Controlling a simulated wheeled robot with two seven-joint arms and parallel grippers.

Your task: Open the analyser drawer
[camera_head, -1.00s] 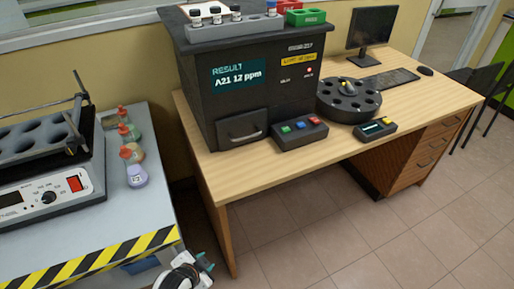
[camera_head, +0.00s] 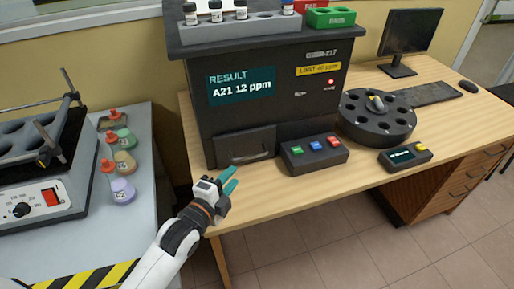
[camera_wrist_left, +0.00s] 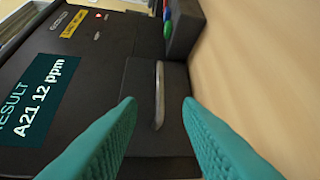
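The analyser (camera_head: 270,95) is a dark box on the wooden desk, with a screen reading "RESULT A21 12 ppm". Its drawer (camera_head: 246,139) is at the lower left of the front and looks shut. A pale bar handle (camera_head: 247,155) crosses the drawer front. In the left wrist view the handle (camera_wrist_left: 159,95) stands lengthwise on the drawer front (camera_wrist_left: 143,78), between and beyond my fingertips. My left gripper (camera_head: 232,178) has teal fingers, open and empty, just in front of and below the drawer. The fingers (camera_wrist_left: 160,105) do not touch the handle. My right gripper is out of view.
A button box (camera_head: 315,152) stands right of the drawer, close to it. A dark carousel (camera_head: 377,118) and a small display box (camera_head: 405,155) are farther right. Bottles (camera_head: 122,165) stand on the grey side table at left. The desk's front strip is clear.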

